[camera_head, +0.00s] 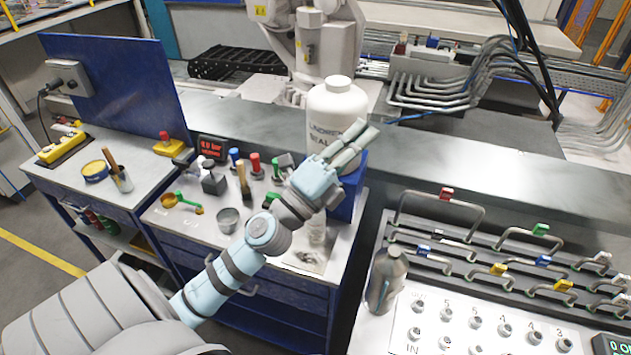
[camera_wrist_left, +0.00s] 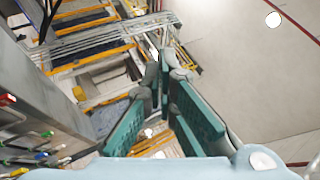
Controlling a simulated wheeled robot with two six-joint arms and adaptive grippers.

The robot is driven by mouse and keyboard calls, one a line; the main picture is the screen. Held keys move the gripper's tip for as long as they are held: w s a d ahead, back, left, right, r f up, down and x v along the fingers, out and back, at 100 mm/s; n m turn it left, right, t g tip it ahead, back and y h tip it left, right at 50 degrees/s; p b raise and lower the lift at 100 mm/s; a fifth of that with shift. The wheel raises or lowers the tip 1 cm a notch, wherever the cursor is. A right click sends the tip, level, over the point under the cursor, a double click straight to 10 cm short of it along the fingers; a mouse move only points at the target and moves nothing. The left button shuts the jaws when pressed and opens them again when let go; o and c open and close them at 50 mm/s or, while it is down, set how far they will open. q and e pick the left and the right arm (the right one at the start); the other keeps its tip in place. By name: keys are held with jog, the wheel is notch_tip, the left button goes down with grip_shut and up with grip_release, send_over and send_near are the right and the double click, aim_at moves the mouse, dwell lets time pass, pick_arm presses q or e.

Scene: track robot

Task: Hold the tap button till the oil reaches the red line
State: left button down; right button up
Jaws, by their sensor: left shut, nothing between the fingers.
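A large white canister (camera_head: 338,104) with a label and a white cap stands on a blue stand (camera_head: 347,196) at the back of the workbench. A small clear vessel (camera_head: 317,230) stands below it on the bench, partly behind my left arm. My left gripper (camera_head: 362,136) is raised in front of the canister, covering part of its label. Its fingers are together and hold nothing. In the left wrist view the teal-padded fingers (camera_wrist_left: 165,62) converge at their tips. The tap button and the red line cannot be made out. My right gripper is not seen.
A pressure display (camera_head: 213,148), a metal cup (camera_head: 228,220), a brush (camera_head: 244,182) and green-and-yellow parts crowd the bench left of my arm. A grey bottle (camera_head: 385,280) and a panel of pipes with coloured handles (camera_head: 480,240) stand at the right.

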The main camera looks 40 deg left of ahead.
pick_arm(q)
jog(key=d+m+g+h, duration=0.85)
jog(key=m+g, duration=0.25)
jog(key=m, duration=1.1)
jog(key=w+a+f+m+g+y, duration=0.1)
jog(key=a+f+y, duration=0.2)
jog(key=a+y, duration=0.3)
jog(key=w+a+f+g+y, duration=0.1)
jog(key=a+f+y, duration=0.2)
jog(key=a, duration=1)
jog(key=y, duration=0.3)
jog(key=shift+w+a+m+g+p, duration=0.15)
jog(key=shift+a+m+g+p, duration=0.15)
jog(key=shift+m+p, duration=0.1)
jog(key=shift+d+y, duration=0.1)
jog(key=shift+y, duration=0.15)
jog(key=shift+w+f, duration=0.1)
